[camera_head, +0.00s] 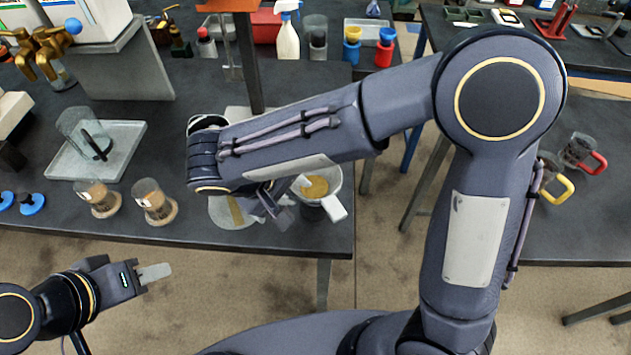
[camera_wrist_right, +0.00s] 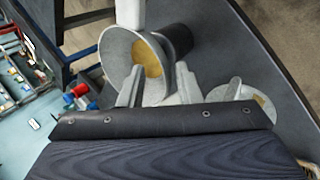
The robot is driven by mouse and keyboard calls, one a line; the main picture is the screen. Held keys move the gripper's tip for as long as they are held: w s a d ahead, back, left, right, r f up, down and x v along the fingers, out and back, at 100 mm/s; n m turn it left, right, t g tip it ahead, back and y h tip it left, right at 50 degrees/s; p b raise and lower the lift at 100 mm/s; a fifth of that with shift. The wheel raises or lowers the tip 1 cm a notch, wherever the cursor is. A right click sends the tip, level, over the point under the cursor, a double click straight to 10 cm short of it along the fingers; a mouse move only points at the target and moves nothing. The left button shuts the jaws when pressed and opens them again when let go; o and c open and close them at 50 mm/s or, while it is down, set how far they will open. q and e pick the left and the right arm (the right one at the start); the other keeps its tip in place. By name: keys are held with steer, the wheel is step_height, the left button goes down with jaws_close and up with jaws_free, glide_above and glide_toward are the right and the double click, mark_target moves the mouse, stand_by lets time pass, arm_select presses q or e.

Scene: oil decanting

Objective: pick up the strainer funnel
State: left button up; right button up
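The strainer funnel (camera_head: 318,184) is a pale grey cone with a gold mesh inside and a white handle that points to the front right. It sits on top of a dark cylindrical vessel (camera_wrist_right: 180,42) near the table's right front corner. In the right wrist view the funnel (camera_wrist_right: 122,48) is just beyond my fingertips. My right gripper (camera_wrist_right: 158,75) is open, its two fingers wide apart. It also shows in the head view (camera_head: 292,197), at the funnel's left side. I cannot tell if a finger touches the rim. My left gripper (camera_head: 158,272) hangs before the table, away from the funnel.
A pale disc with a gold strip (camera_head: 232,212) lies left of the funnel. Two small jars (camera_head: 150,200) on round coasters stand further left, near a tray (camera_head: 120,155) with a glass beaker (camera_head: 82,132). Bottles stand at the back. The table's front edge is close.

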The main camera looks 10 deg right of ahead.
mark_target(303, 192)
steer(key=shift+p+x, duration=0.3)
steer(key=shift+x, duration=1.65)
steer(key=shift+w, duration=0.15)
jaws_close()
